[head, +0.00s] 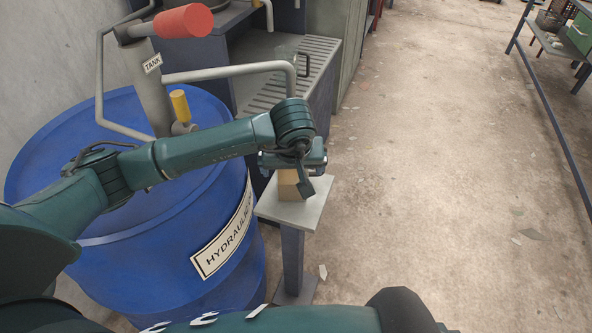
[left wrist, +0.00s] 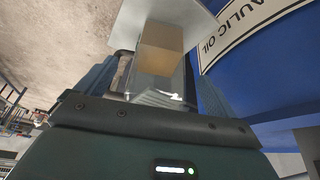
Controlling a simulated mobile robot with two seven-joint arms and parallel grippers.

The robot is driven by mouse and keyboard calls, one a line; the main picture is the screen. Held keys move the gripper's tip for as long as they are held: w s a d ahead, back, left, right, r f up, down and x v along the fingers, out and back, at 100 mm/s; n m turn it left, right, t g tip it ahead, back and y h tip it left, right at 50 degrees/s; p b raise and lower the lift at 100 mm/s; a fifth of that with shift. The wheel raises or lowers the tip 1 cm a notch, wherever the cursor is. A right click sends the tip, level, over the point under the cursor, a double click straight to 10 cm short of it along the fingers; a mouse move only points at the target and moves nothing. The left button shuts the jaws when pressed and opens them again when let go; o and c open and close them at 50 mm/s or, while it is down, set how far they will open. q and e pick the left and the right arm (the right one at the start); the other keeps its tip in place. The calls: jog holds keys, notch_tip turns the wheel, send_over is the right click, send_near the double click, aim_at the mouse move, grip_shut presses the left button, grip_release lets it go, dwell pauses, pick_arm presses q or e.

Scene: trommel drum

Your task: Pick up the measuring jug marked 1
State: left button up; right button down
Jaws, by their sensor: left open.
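A clear vessel with a dark handle (head: 287,52), which looks like a measuring jug, stands on the slatted bench behind the blue drum in the head view. No mark on it can be read, and the pipe crosses in front of it. My left gripper (head: 292,177) is over the small pedestal, nearer than the bench and apart from the vessel. Its jaws are open. My right gripper is not in view.
A blue hydraulic oil drum (head: 150,270) with bent pipes and a red-ended lever (head: 184,21) stands left. The slatted bench (head: 318,52) is behind. Open floor lies right, before a green-drawer workbench (head: 580,32).

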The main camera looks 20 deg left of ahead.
pick_arm(q)
jog(key=shift+w+a, duration=0.2)
jog(key=shift+w, duration=0.4)
jog(key=w+f, duration=0.1)
jog(key=w+a+f, duration=0.1)
jog(key=w, duration=0.1)
jog(key=shift+w+a+f, duration=0.25)
jog(key=shift+w+f, duration=0.15)
jog(key=shift+c, duration=0.5)
jog(key=c, duration=1.2)
jog(key=shift+r, duration=0.1)
jog(key=shift+c, duration=0.8)
jog(key=shift+r, duration=0.1)
